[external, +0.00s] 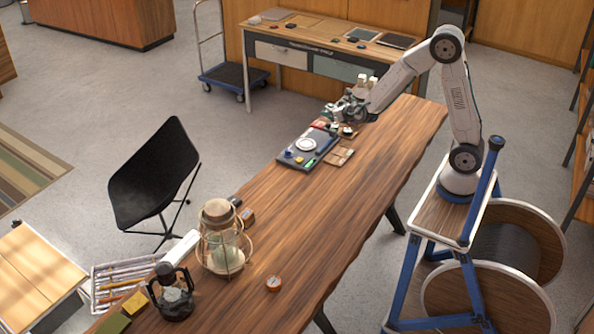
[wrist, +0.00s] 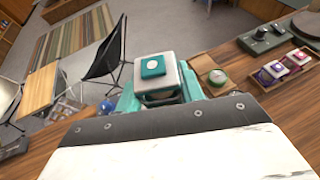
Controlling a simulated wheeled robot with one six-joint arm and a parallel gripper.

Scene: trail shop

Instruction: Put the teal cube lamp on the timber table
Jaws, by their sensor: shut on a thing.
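The teal cube lamp (wrist: 154,69), teal and off-white with a round white button, sits between the fingers of my gripper (wrist: 157,92) in the wrist view. My gripper is shut on it. In the external view, my gripper (external: 345,109) is at the far part of the long timber table (external: 325,210), near its left edge. The lamp is too small and mixed with the gripper there to make out clearly. I cannot tell whether the lamp touches the tabletop. The table also shows in the wrist view (wrist: 228,106).
A dark tray (external: 290,157) with small items lies just nearer than my gripper. A large lantern (external: 222,240), a dark lantern (external: 172,292) and an orange compass (external: 273,283) stand at the near end. A black chair (external: 150,175) is left. Mid-table is clear.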

